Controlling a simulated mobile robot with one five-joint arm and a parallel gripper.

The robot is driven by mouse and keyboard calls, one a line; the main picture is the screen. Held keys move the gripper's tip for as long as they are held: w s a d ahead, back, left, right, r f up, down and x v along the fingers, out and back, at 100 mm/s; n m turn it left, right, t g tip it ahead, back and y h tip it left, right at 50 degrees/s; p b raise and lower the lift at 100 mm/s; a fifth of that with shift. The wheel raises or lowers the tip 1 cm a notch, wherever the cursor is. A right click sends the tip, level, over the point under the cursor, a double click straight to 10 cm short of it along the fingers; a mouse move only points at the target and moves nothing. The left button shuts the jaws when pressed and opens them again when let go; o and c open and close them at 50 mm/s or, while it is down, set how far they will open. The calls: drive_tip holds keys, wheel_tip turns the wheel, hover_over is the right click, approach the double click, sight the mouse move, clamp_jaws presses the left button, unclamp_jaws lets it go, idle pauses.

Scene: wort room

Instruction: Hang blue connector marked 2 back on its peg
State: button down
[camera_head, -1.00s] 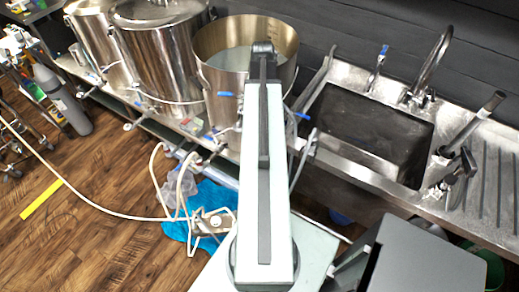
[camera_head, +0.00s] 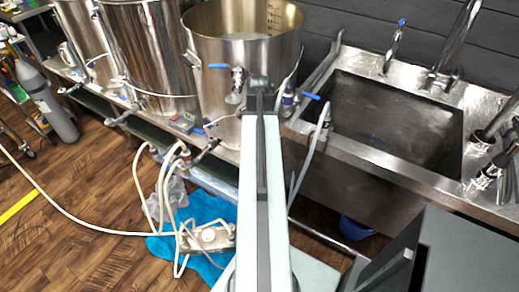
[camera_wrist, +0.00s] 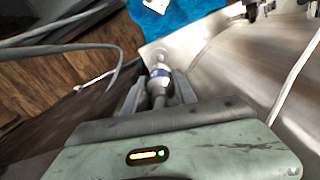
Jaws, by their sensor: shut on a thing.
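In the wrist view my gripper (camera_wrist: 160,88) is shut on a grey connector with a blue band (camera_wrist: 161,73). The connector lies lengthwise between the fingers, its pale end pointing away from the palm. I cannot read a number on it. In the head view my arm reaches forward to the front of the right-hand steel kettle (camera_head: 235,100), and it hides the gripper and the held connector. I cannot make out the connector's peg in either view.
A steel sink (camera_head: 385,120) is right of my arm. A blue-handled valve (camera_head: 238,78) is on the kettle. White hoses, a pump (camera_head: 207,237) and a blue cloth (camera_head: 205,208) lie at lower left. A grey box (camera_head: 465,255) stands at lower right.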

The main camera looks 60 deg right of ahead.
drive_tip(key=shift+a+f, duration=0.1)
drive_tip(key=shift+f, duration=0.35)
wheel_tip(320, 180, down, 7)
drive_tip(key=b, duration=0.7)
drive_tip(key=shift+f, duration=0.15)
drive_tip(key=shift+f+b, duration=1.25)
drive_tip(key=shift+b, duration=0.25)
drive_tip(key=c, duration=0.9)
unclamp_jaws()
drive_tip(key=shift+r, duration=0.1)
wheel_tip(320, 180, up, 8)
drive_tip(key=p, duration=0.8)
drive_tip(key=shift+f, duration=0.2)
